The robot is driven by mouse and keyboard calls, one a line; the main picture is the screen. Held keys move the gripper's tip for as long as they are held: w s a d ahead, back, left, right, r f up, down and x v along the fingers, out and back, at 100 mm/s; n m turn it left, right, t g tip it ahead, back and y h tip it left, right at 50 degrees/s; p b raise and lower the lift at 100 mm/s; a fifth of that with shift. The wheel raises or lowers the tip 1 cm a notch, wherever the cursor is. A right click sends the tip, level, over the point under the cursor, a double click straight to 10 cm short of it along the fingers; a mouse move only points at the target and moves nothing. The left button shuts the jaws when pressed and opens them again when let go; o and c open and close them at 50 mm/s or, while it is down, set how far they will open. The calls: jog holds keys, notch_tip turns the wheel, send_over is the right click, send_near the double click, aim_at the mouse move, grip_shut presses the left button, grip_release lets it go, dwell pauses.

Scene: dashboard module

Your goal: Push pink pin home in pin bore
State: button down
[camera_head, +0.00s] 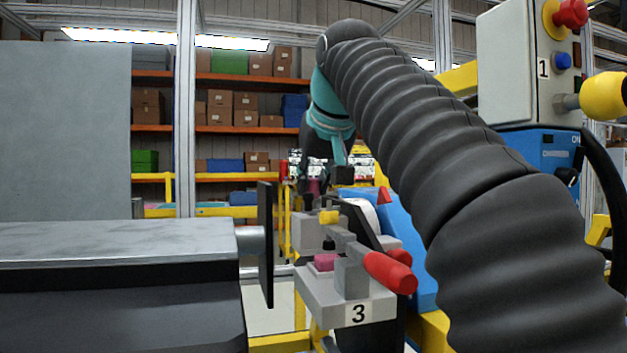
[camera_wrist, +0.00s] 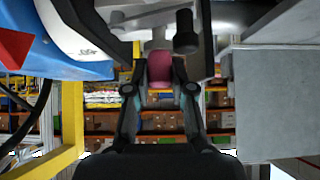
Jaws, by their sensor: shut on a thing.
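The pink pin (camera_wrist: 160,70) is between the two dark fingers of my gripper (camera_wrist: 160,88) in the wrist view. The fingers are shut on its sides. The pin's far end meets or passes behind a light grey part; I cannot tell how deep it sits, and the pin bore is hidden. In the head view my gripper (camera_head: 316,180) is small and dark, beyond the clamp fixture, with a bit of the pink pin (camera_head: 314,187) showing at it.
A grey clamp fixture marked 3 (camera_head: 358,313) with a red-handled lever (camera_head: 390,272) and a pink pad (camera_head: 326,262) stands in front. A dark upright plate (camera_head: 265,245) is left of it. A blue housing (camera_wrist: 75,40) and a dark knob (camera_wrist: 186,32) are close by in the wrist view.

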aim_at(315, 187)
jog(key=shift+f+b, duration=0.75)
jog(key=shift+f, duration=0.25)
jog(key=c, duration=0.9)
grip_release()
jog(key=shift+r, duration=0.1)
jog(key=v, duration=0.6)
jog(key=shift+s+r, duration=0.15)
jog(key=shift+r, duration=0.1)
jog(key=shift+s+d+r, duration=0.1)
jog(key=shift+s+r, duration=0.15)
jog(key=shift+s, duration=0.1)
